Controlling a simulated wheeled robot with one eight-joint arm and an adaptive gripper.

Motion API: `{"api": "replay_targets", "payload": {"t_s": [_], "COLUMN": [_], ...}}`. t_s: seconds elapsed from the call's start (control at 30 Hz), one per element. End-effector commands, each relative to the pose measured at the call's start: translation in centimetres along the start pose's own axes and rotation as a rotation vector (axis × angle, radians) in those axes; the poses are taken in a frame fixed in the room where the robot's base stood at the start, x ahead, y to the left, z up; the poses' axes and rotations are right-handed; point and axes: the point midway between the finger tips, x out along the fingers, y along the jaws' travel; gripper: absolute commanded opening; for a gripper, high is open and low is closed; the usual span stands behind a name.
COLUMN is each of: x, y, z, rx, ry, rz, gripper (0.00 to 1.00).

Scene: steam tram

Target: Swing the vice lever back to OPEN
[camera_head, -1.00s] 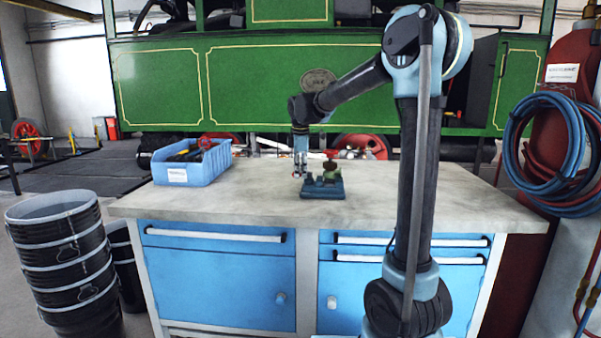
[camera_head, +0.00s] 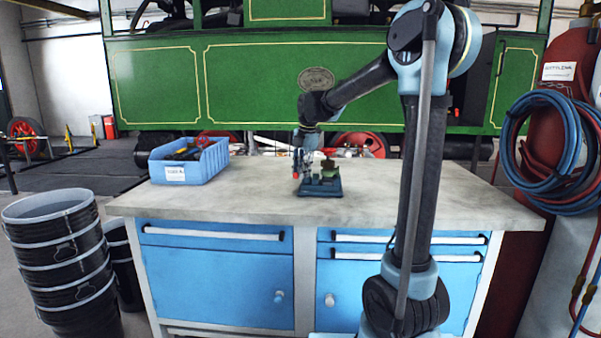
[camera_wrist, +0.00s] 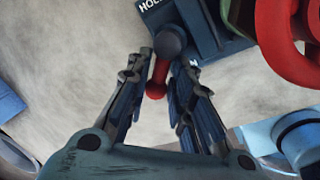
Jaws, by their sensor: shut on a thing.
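The vice (camera_head: 322,188) is a small device on a dark blue base, standing on the workbench. In the wrist view, its base plate (camera_wrist: 208,22) carries partly hidden white lettering, "HOL" at the top and an "N" further right. In the head view, my gripper (camera_head: 298,166) is at the vice's left side.
A red ring-shaped part (camera_wrist: 285,40) is close to the right of my fingers. A blue bin (camera_head: 190,162) stands on the bench (camera_head: 240,200) to the left. The front and right of the bench top are clear. The green tram (camera_head: 260,85) is behind.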

Motion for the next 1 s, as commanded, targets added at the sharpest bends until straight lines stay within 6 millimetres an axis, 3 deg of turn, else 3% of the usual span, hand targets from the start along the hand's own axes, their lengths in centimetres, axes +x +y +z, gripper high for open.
{"api": "replay_targets", "payload": {"t_s": [0.5, 0.53, 0.6, 1.0], "x": [-0.05, -0.05, -0.05, -0.46], "y": [-0.08, -0.09, -0.09, -0.05], "z": [0.28, 0.28, 0.27, 0.11], "rx": [-0.018, -0.018, -0.018, -0.018], "ry": [-0.001, -0.001, -0.001, 0.002], "rz": [-0.001, -0.001, -0.001, 0.000], "gripper": [0.00, 0.23, 0.34, 0.34]}}
